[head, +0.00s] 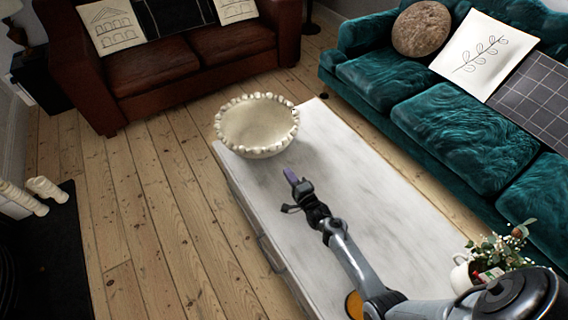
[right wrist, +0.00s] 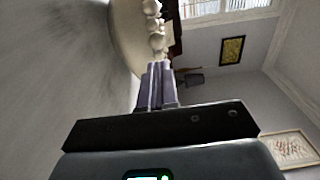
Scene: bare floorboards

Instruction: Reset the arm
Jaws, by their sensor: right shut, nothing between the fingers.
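My right arm comes in from the lower right of the head view and reaches over the white coffee table (head: 340,190). My right gripper (head: 291,177) is shut and empty, its purple-grey fingers pointing toward the cream bowl. In the right wrist view the shut fingers (right wrist: 158,75) lie side by side, with the bowl's beaded rim (right wrist: 154,22) just beyond their tips. The cream bowl (head: 257,125) stands upright at the far end of the table, and its visible inside looks empty. In the head view the fingers look apart from the bowl. My left gripper is not in view.
A vase with flowers (head: 490,262) stands at the table's near right end. A teal sofa (head: 450,120) runs along the right, and a brown leather sofa (head: 190,60) stands at the back. Bare floorboards (head: 160,200) lie open to the left of the table.

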